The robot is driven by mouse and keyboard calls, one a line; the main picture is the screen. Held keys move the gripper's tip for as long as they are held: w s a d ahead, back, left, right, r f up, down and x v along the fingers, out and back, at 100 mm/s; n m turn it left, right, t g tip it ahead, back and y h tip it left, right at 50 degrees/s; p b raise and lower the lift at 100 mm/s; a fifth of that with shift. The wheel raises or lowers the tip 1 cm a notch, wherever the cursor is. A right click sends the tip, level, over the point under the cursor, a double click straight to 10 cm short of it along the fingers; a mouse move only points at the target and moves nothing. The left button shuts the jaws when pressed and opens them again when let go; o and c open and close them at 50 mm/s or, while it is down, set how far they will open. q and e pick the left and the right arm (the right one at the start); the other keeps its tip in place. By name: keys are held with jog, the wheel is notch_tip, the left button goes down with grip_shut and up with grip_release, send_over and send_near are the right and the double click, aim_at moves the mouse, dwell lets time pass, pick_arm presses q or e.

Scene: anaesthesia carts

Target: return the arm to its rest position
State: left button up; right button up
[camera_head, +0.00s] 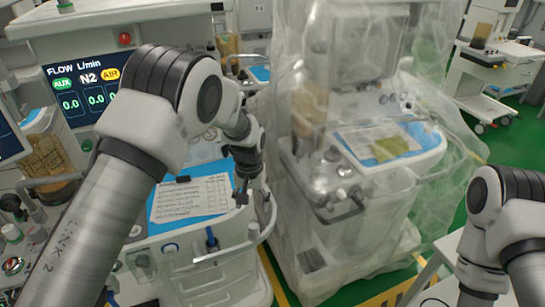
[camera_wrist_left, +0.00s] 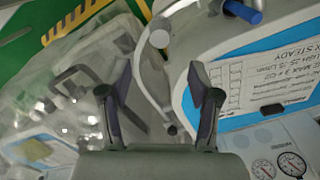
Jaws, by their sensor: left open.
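My left arm (camera_head: 110,190) comes in from the lower left and bends at a large elbow joint. My left gripper (camera_head: 243,190) hangs in front of the cart with the flow screen, near the right edge of its blue work surface. In the left wrist view the left gripper (camera_wrist_left: 160,100) is open, its two fingers apart with nothing between them. My right arm (camera_head: 505,230) shows at the lower right; its gripper is out of view.
The anaesthesia cart's flow screen (camera_head: 85,88) stands behind my left arm. A printed sheet (camera_head: 190,199) lies on the blue surface, with a curved rail (camera_head: 240,246) at the cart's front. A plastic-wrapped cart (camera_head: 350,230) stands close to the right. Another cart (camera_head: 495,75) is farther back.

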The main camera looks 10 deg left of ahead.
pick_arm(q)
jog(key=s+a+f+g, duration=0.2)
jog(key=s+a+f, duration=0.1)
jog(key=s+f, duration=0.7)
jog(key=s+a+f+g, duration=0.3)
jog(key=s+f, duration=0.5)
jog(key=s, duration=0.5)
jog(key=s+a+t+b, duration=0.1)
jog(key=s+t, duration=0.4)
jog(key=s, duration=0.7)
jog(key=shift+a+f, duration=0.2)
jog(key=shift+f, duration=0.25)
